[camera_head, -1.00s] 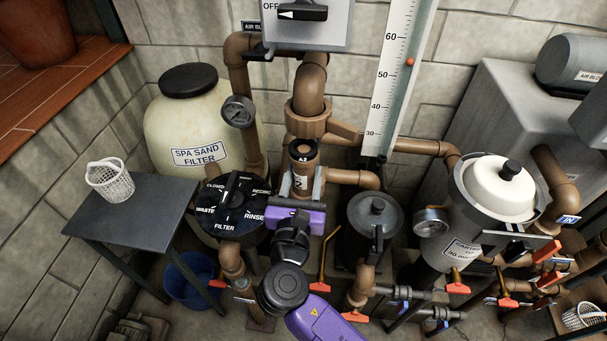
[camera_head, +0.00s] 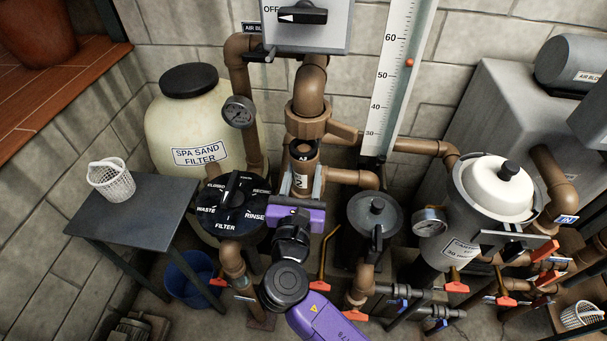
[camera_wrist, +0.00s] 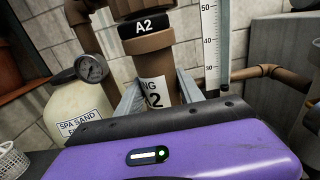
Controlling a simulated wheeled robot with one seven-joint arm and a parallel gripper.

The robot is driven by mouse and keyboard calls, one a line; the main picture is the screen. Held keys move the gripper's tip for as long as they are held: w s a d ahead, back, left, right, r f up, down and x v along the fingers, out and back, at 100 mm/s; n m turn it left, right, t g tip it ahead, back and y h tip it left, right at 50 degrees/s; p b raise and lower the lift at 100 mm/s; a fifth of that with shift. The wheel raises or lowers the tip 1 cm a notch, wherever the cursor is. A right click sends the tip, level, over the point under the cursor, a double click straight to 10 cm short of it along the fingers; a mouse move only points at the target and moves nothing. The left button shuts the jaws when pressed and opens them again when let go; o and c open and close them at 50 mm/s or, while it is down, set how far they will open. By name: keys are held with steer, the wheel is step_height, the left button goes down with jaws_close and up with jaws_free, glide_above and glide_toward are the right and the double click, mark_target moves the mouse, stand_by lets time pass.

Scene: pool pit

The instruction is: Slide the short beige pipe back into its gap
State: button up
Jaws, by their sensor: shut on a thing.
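The short pipe (camera_head: 303,169) is brown-beige with a white label, and stands roughly upright between the fingers of my gripper (camera_head: 303,184). The wrist view shows the pipe (camera_wrist: 154,68) with one grey finger on each side. A black ring marked A2 (camera_wrist: 143,24) is at its top. The large brown union (camera_head: 307,125) is just above and behind the pipe's top in the head view. I cannot tell whether they touch. The pipe's lower end is hidden behind my purple gripper body, so its seat below does not show.
A brown side pipe (camera_head: 350,178) runs close on the right to the grey lidded pot (camera_head: 374,215). The black multiport valve (camera_head: 235,205) is close on the left. A white basket (camera_head: 112,182) stands on the dark table (camera_head: 150,215). A white scale board (camera_head: 385,110) rises behind.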

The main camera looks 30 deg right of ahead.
steer(key=shift+p+x, duration=0.7)
steer(key=shift+x, duration=1.7)
stand_by(1.0)
steer(key=shift+d+r, duration=0.1)
jaws_close()
steer(key=shift+w, duration=0.1)
steer(key=shift+w+d, duration=0.25)
stand_by(0.6)
steer(key=shift+s+d+f+p, duration=0.1)
steer(key=shift+f+p, duration=0.25)
steer(key=shift+p, duration=0.05)
stand_by(0.5)
steer(key=o, duration=1.3)
jaws_free()
steer(key=shift+o, duration=0.5)
steer(key=shift+a, duration=0.2)
